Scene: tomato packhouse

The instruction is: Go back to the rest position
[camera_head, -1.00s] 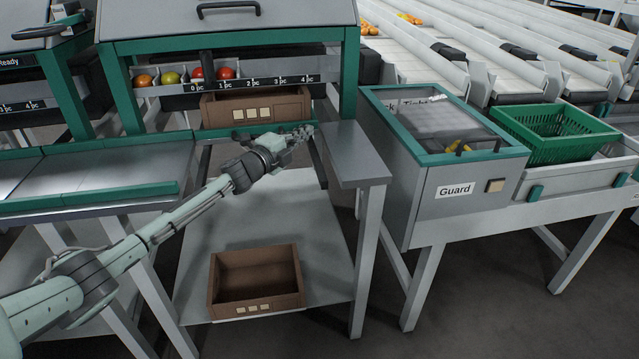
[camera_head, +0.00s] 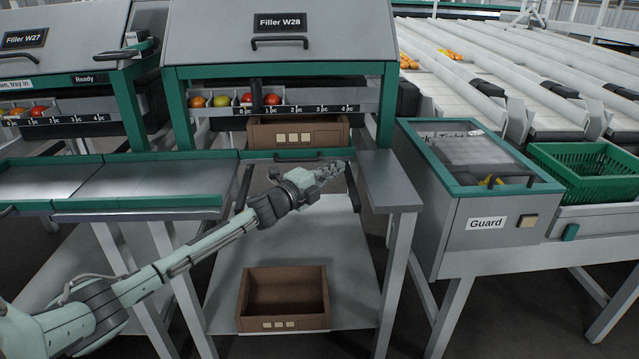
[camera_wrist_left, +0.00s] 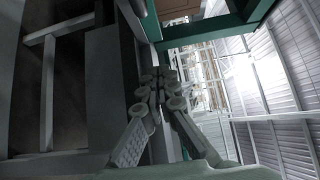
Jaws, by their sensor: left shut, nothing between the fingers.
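My left gripper (camera_head: 334,170) is shut and empty in the head view. It is in front of the filler labelled Filler W28 (camera_head: 278,19), below the upper brown tray, near the grey side shelf (camera_head: 390,180). In the left wrist view the fingers (camera_wrist_left: 160,90) are together with nothing between them. My left arm reaches in from the lower left, stretched out. My right gripper is not in view.
A brown tray (camera_head: 296,146) sits in the filler. An empty brown tray (camera_head: 284,325) lies on the lower shelf (camera_head: 350,300). To the right stand a Guard box (camera_head: 490,235) and a green crate (camera_head: 585,200). Tomatoes (camera_head: 221,101) sit behind the scale strip.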

